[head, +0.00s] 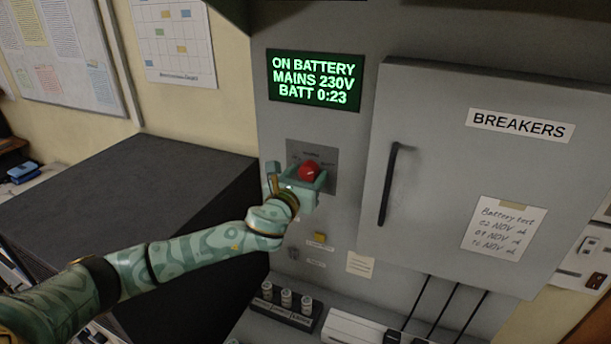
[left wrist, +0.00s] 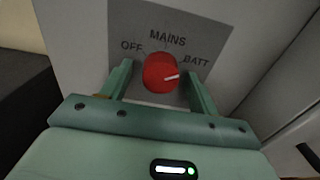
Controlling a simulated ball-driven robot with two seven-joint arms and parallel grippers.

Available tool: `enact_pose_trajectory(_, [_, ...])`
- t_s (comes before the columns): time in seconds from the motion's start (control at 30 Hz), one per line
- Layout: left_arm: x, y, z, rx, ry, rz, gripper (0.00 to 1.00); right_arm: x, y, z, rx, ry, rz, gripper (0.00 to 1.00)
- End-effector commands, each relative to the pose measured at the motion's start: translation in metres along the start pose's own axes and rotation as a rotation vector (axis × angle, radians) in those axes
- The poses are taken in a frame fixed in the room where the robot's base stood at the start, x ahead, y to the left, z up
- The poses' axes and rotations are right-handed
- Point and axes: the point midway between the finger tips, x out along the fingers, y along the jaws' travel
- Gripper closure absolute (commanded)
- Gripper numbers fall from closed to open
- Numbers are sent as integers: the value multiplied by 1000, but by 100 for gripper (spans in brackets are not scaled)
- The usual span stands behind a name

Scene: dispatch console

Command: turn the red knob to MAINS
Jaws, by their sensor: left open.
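The red knob (head: 309,171) sits on a grey plate on the cabinet front. In the left wrist view the red knob (left wrist: 160,73) shows a white pointer line aimed right, toward BATT. The plate (left wrist: 198,33) is marked OFF, MAINS and BATT, with MAINS at the top. My left gripper (head: 297,172) is at the knob, its fingers apart. In the left wrist view the left gripper (left wrist: 160,80) has one finger on each side of the knob, with gaps showing. The display (head: 315,80) reads ON BATTERY, MAINS 230V, BATT 0:23. My right gripper is not in view.
A closed BREAKERS door (head: 480,170) with a black handle (head: 389,184) is right of the knob. Below are a yellow button (head: 320,238) and a row of small cylinders (head: 286,298). A dark box (head: 140,185) stands left of the cabinet.

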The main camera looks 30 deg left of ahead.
Motion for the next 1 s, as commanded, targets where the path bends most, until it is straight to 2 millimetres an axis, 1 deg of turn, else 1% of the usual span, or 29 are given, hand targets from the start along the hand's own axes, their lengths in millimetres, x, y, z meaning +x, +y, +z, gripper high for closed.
enact_pose_trajectory(0.03, [0,0,0,0,0,0,45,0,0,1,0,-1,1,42])
enact_pose_trajectory(0.07, [0,0,0,0,0,0,53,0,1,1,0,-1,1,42])
enact_pose_trajectory(0.1, [0,0,0,0,0,0,64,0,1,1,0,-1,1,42])
enact_pose_trajectory(0.17, [0,0,0,0,0,0,81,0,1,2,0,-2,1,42])
enact_pose_trajectory(0.2, [0,0,0,0,0,0,84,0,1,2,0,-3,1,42])
enact_pose_trajectory(0.43, [0,0,0,-12,0,1,84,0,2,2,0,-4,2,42])
enact_pose_trajectory(0.57, [-1,0,0,-47,1,1,84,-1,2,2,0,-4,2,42])
enact_pose_trajectory(0.77, [-1,0,0,-162,2,1,84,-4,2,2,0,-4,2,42])
enact_pose_trajectory(1.0, [-1,-1,0,-375,2,1,84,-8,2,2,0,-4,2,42])
